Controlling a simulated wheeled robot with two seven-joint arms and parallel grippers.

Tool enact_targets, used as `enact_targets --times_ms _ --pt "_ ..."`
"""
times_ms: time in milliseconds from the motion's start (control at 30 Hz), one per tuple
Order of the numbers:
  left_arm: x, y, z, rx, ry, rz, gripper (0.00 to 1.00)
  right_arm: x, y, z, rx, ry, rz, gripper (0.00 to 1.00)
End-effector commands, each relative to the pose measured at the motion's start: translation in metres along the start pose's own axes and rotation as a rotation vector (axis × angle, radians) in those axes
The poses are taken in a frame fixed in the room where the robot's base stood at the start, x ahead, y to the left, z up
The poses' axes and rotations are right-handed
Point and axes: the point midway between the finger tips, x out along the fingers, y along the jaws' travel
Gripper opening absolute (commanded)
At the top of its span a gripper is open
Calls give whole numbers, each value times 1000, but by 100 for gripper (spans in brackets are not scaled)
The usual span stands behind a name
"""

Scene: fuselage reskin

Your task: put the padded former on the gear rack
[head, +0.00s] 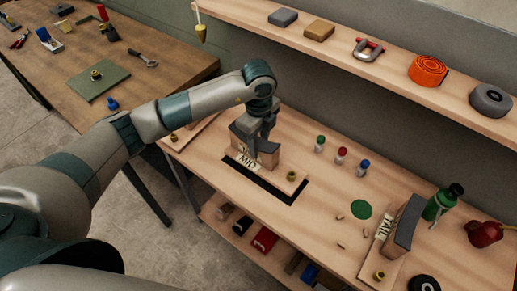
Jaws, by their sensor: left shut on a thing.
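My left gripper (262,138) reaches in from the left and points down over the bench. It is shut on a block-like former (268,157) with a dark pad, at the board labelled MID (246,163). The gripper hides part of the former, and I cannot tell whether it touches the board. A similar former with a dark curved pad (407,222) stands on the board labelled TAIL (383,231) at the right. No label marks the gear rack; a long wooden shelf (345,29) with gear on it runs above the bench. My right gripper is not in view.
The shelf carries two blocks, a shackle (368,49), an orange strap roll (428,71) and a grey roll (490,101). A hanging plumb bob (200,33) is behind my arm.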

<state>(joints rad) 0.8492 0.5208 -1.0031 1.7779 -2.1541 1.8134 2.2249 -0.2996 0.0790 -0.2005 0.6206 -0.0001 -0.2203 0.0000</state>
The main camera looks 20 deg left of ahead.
Motion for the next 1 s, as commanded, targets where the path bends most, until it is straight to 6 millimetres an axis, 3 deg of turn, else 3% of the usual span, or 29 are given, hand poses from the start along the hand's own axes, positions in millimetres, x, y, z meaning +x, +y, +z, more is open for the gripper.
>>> enact_targets --times_ms 300,733,767,800,1000 --pt "29 0 0 0 0 0 0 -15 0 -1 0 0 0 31" --pt "35 0 0 0 -1 0 0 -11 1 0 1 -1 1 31" --pt "35 1 0 0 -1 1 40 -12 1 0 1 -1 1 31" --pt "35 1 0 -1 -1 1 49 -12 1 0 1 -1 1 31" --pt "35 1 0 -1 -1 1 51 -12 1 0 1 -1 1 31"
